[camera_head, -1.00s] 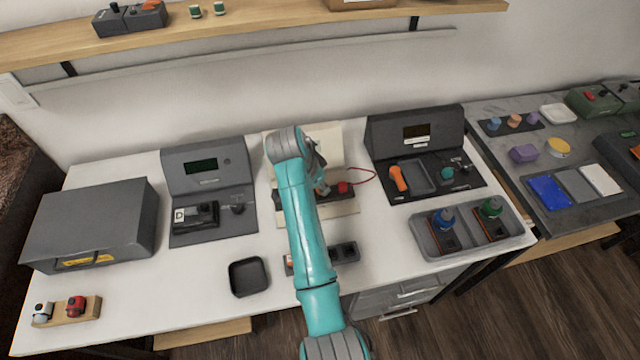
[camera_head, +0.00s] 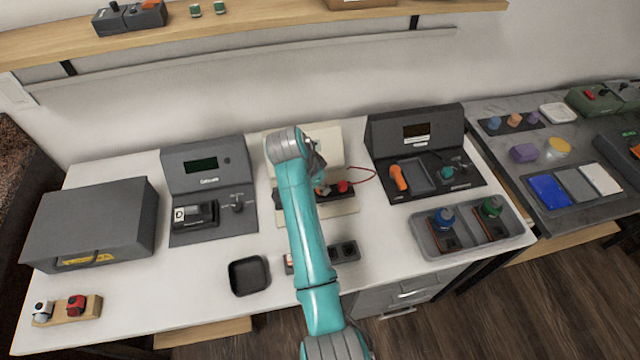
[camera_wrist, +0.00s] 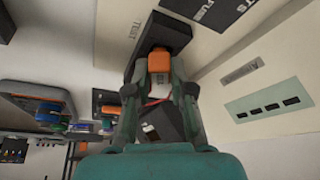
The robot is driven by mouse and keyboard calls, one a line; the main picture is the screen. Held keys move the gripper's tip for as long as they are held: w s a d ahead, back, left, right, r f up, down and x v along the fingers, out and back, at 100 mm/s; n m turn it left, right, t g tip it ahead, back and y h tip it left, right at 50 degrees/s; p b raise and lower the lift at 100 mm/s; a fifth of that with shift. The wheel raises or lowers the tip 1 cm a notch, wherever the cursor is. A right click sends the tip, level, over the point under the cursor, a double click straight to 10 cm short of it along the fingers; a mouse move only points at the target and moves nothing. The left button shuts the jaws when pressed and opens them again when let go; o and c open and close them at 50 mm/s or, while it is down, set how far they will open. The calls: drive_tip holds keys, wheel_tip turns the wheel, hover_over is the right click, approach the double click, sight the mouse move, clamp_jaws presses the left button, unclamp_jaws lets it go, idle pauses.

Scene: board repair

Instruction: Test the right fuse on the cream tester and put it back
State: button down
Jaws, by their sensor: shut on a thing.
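The cream tester (camera_head: 332,147) stands at the back of the white table, partly hidden behind my arm. Its dark strip carries a red part (camera_head: 343,187), with a red wire at its right. In the wrist view my gripper (camera_wrist: 157,88) is shut on an orange and white fuse (camera_wrist: 159,62). The fuse's orange end is at a black block (camera_wrist: 165,32) beside the word TEST; I cannot tell whether it is fully seated. The fuse holder (camera_head: 345,252) lies in front of the tester, with dark empty-looking sockets at its right; my arm hides its middle. Another fuse (camera_head: 289,260) shows at its left end.
A small black tray (camera_head: 249,276) lies left of the holder. A grey console (camera_head: 208,165) stands left of the tester, another (camera_head: 417,130) right of it. A grey bin (camera_head: 515,240) with blue- and green-topped parts is at the front right.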

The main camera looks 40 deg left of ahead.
drive_tip(key=shift+f, duration=0.4)
idle(0.3)
drive_tip(key=c, duration=0.7)
unclamp_jaws()
drive_tip(key=shift+o, duration=0.2)
drive_tip(key=shift+r, duration=1.65)
drive_tip(key=shift+r, duration=2.9)
